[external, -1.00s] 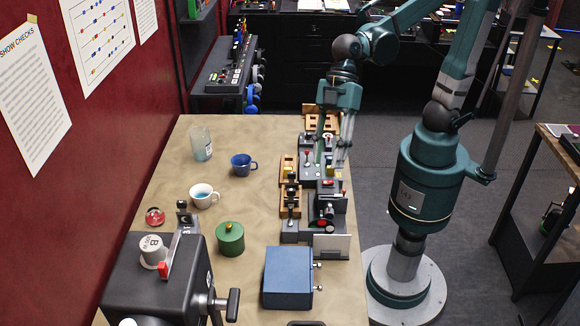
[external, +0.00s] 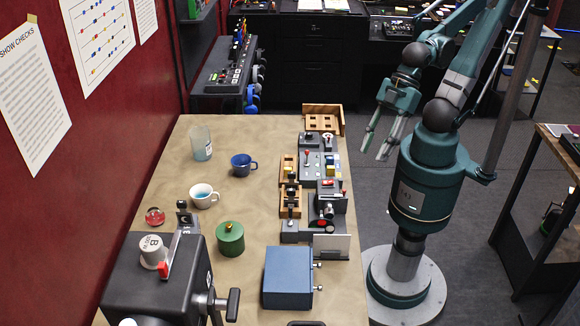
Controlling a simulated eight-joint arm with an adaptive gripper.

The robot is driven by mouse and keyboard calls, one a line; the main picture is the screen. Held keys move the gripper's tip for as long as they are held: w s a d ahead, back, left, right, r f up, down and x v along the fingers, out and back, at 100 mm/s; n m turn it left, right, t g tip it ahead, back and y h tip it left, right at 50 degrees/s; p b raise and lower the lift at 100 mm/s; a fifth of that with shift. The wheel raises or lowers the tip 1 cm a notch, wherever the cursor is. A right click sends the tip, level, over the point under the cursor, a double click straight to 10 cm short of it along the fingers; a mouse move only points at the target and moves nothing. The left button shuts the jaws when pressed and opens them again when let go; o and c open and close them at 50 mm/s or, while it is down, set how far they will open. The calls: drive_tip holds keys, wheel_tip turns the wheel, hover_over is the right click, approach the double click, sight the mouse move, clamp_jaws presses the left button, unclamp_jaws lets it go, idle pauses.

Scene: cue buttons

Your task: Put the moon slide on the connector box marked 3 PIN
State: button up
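A small dark upright piece with a pale crescent mark (external: 185,218), which looks like the moon slide, stands at the table's left side, just behind a large black device. A blue box (external: 288,277) with metal connectors on its right side sits at the near right of the table. No 3 PIN marking is readable on it. My gripper (external: 372,154) is open and empty, with its two fingers apart. It hangs beyond the table's right edge, right of the button panel and far from both the crescent piece and the blue box.
A grey panel with buttons and levers (external: 319,166) and wooden holders (external: 323,122) line the right edge. A green canister (external: 230,238), white cup (external: 203,195), blue mug (external: 243,164), glass jar (external: 201,143) and the black device (external: 150,275) stand around. The table's middle (external: 240,205) is clear.

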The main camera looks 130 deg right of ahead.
drive_tip(key=shift+s+f, duration=0.2)
drive_tip(key=shift+s, duration=0.3)
drive_tip(key=shift+s+f, duration=0.2)
drive_tip(key=shift+s, duration=0.25)
drive_tip(key=shift+f+b, duration=0.55)
idle(0.6)
